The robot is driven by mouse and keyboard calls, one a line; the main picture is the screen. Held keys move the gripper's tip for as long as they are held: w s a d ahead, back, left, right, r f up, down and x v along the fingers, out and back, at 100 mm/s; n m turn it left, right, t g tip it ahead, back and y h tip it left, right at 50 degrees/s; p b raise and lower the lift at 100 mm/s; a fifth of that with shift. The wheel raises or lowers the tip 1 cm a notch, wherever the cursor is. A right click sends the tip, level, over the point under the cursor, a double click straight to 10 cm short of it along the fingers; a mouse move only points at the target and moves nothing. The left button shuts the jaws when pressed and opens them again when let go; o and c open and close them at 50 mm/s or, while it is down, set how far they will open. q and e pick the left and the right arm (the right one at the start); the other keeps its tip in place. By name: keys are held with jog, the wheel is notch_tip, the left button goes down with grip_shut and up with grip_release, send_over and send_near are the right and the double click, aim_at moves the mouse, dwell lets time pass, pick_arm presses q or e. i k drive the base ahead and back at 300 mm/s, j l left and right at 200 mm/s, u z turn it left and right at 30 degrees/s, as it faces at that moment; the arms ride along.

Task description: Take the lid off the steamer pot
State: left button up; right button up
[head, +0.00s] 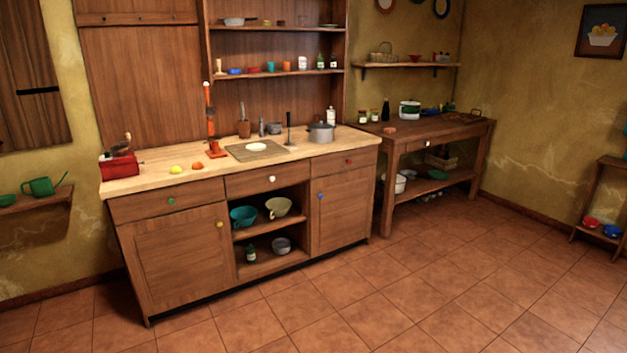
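A grey metal pot (321,135) with a dark lid (320,126) stands at the right end of the light wooden countertop (226,168). The lid sits on top of the pot. A white and green lidded pot (409,111) stands further right on the wooden side table (440,128). I cannot tell from this distance which of the two is the steamer pot. Neither of my grippers shows in the head view.
A red box-like grinder (119,166), a yellow fruit (175,169) and a tall orange-red object (210,120) stand on the counter's left. Small bottles (385,110) stand on the side table. The tiled floor (400,290) in front is clear.

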aim_at(320, 125)
jog(key=i, duration=2.35)
